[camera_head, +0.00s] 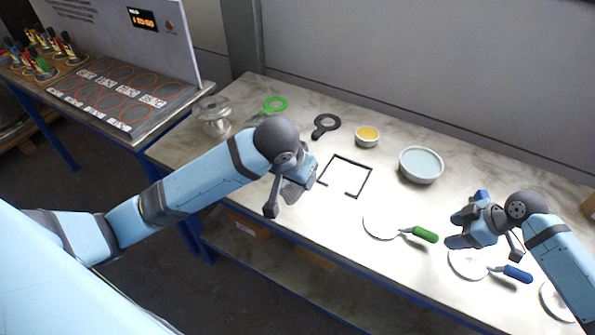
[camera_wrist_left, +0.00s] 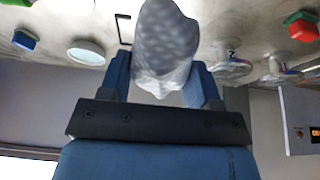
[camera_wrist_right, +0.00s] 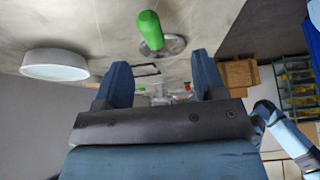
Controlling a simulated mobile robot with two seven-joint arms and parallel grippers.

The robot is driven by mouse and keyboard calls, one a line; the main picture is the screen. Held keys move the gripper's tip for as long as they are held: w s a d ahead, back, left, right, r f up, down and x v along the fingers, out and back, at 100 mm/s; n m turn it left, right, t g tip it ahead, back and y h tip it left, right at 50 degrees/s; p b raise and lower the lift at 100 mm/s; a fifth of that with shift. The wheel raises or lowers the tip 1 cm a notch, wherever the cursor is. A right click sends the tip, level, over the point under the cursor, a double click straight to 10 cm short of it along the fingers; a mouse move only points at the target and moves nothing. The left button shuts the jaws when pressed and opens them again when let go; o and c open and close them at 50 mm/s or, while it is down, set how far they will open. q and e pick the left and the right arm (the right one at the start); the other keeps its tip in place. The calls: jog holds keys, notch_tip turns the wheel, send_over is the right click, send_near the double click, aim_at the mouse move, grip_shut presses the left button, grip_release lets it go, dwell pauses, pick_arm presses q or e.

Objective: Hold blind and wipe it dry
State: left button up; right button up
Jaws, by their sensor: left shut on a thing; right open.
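My left gripper (camera_head: 290,190) is shut on a pale grey dotted cloth (camera_wrist_left: 165,50), held above the table's front left part. A round disc with a green handle (camera_head: 425,234) lies on the table; its handle also shows in the right wrist view (camera_wrist_right: 150,30). A second disc with a blue handle (camera_head: 518,273) lies nearer the front right. My right gripper (camera_head: 466,220) is open and empty, above the table near these discs. A green ring with a handle (camera_head: 275,104) and a black one (camera_head: 325,123) lie at the back. I cannot tell which piece is the blind.
A pale blue-filled bowl (camera_head: 421,165) and a small yellow-filled bowl (camera_head: 367,136) stand along the back. A black square frame (camera_head: 357,162) lies mid-table. A glass-like flanged vessel (camera_head: 213,114) stands at the left end. A side table (camera_head: 120,100) holds marked ring places.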

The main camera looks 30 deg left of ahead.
aim_at(435, 235)
pick_arm(q)
jog(key=shift+s, duration=0.1)
jog(key=shift+f+b, duration=0.65)
pick_arm(e)
jog(key=b+x, duration=0.1)
jog(key=x, duration=0.1)
jog(key=b+x, duration=0.2)
jog(key=x, duration=0.1)
jog(key=w+b+x, duration=0.1)
jog(key=b+x, duration=0.1)
jog(key=x, duration=0.1)
jog(key=shift+w+d+f, duration=0.1)
jog(key=shift+d+f, duration=0.05)
jog(key=shift+f, duration=0.3)
pick_arm(q)
notch_tip(435, 235, down, 5)
jog(key=shift+f, duration=0.1)
pick_arm(e)
jog(key=shift+a, duration=0.2)
jog(key=shift+c, duration=0.5)
jog(key=c, duration=0.9)
jog(key=shift+o, duration=0.2)
